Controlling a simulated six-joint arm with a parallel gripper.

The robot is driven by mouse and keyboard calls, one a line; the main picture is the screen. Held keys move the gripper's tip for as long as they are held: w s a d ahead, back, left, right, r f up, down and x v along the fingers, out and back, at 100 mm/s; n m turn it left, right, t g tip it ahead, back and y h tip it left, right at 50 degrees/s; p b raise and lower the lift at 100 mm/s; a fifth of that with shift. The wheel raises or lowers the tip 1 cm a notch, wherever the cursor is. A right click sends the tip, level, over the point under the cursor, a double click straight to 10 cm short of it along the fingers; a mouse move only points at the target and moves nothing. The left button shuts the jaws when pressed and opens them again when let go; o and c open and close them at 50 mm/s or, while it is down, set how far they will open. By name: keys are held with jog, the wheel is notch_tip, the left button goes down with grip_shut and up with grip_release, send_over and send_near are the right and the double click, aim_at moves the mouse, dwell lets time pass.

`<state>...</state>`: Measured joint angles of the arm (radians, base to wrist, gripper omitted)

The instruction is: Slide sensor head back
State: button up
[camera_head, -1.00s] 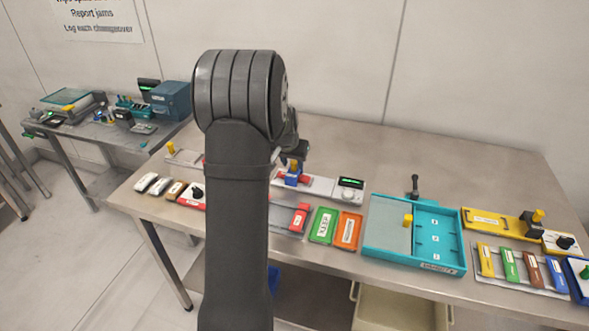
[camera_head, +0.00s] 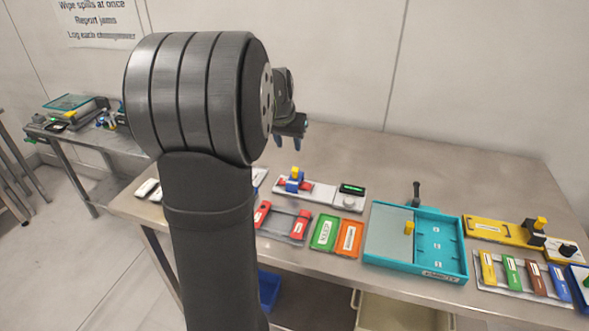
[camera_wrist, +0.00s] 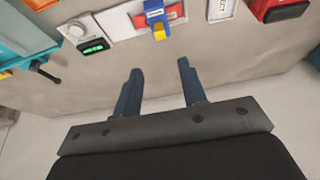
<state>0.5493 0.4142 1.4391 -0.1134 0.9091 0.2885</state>
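The sensor head appears to be the blue block with a yellow knob (camera_head: 294,180), seated on a white rail unit (camera_head: 322,193) with red parts beside it. The wrist view also shows the blue and yellow head (camera_wrist: 157,22) at top centre, over a red part. My gripper (camera_head: 290,143) is up behind and above the rail unit, apart from the head. In the wrist view my gripper (camera_wrist: 160,66) has its two fingers spread with only bare table between them.
A green readout and white knob (camera_head: 351,193) sit at the rail's right end. A teal tray (camera_head: 420,268) with a black lever (camera_head: 416,192) stands to the right, then a yellow fixture (camera_head: 490,227). Green (camera_head: 324,232) and orange (camera_head: 348,237) trays lie in front. The table behind is clear.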

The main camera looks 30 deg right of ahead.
aim_at(295, 171)
jog(key=x, duration=1.4)
jog(key=shift+w+d+f, duration=0.1)
jog(key=shift+d+f, duration=0.05)
jog(key=shift+f, duration=0.2)
jog(key=shift+c, duration=0.5)
grip_shut()
